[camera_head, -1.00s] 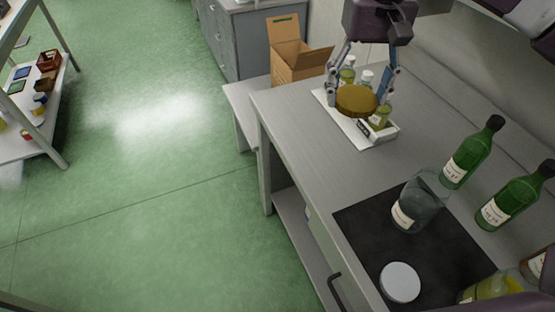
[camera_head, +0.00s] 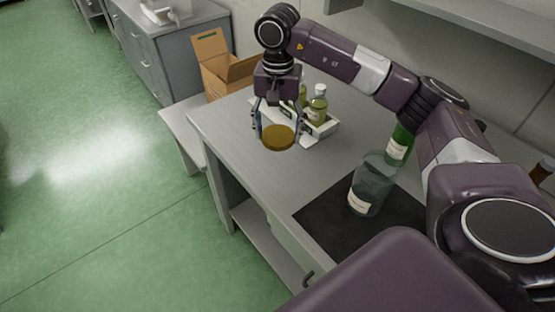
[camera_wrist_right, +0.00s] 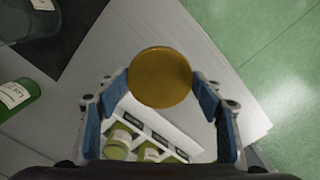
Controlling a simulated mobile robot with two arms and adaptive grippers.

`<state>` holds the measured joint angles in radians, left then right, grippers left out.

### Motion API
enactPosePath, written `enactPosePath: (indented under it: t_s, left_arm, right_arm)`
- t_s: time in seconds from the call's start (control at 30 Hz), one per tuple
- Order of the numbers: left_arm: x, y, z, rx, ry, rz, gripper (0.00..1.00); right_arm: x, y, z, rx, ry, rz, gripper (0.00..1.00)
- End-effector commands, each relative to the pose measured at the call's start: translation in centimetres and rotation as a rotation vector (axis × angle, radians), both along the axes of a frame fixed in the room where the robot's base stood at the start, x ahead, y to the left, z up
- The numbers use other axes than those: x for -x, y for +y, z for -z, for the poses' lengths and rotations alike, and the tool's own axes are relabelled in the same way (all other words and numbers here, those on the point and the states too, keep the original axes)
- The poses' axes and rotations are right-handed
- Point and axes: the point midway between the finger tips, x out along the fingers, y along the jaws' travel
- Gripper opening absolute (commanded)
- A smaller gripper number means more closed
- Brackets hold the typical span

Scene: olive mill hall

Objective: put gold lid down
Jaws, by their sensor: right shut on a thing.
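The gold lid (camera_head: 278,138) is a round, flat disc. It also shows face-on in the right wrist view (camera_wrist_right: 160,77). My right gripper (camera_head: 277,130) is shut on the lid, with one blue-padded finger on each side in the right wrist view (camera_wrist_right: 161,82). The lid is over the bare grey bench top (camera_head: 250,150), in front of the white tray; I cannot tell whether it touches the bench. My left gripper is not in view.
A white tray (camera_head: 324,130) with small bottles (camera_head: 318,106) stands behind the lid. A clear jar (camera_head: 371,186) stands on a black mat (camera_head: 318,217), with a green bottle (camera_head: 399,145) behind it. An open cardboard box (camera_head: 222,73) stands at the bench's far end.

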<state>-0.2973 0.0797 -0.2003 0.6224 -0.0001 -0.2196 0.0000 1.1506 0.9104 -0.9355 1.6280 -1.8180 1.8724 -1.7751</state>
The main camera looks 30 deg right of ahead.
Motion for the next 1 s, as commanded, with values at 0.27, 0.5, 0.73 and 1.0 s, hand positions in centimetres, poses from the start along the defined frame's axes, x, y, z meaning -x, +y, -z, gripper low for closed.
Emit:
enactPosePath:
  t_s: [0.27, 0.5, 0.73, 1.0]
  left_arm:
    - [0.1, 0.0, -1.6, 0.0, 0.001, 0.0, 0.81]
    - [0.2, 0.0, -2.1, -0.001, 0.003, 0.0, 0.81]
    - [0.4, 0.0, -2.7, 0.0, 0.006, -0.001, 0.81]
    - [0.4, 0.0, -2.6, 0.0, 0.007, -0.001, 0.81]
  right_arm:
    - [0.1, 0.0, 5.9, -0.001, 0.004, -0.001, 0.32]
    - [0.1, 0.1, 8.2, -0.001, 0.004, -0.001, 0.32]
    - [0.0, 0.0, 11.1, -0.001, 0.001, -0.001, 0.32]
    - [0.0, 0.0, 11.3, -0.001, -0.001, -0.002, 0.32]
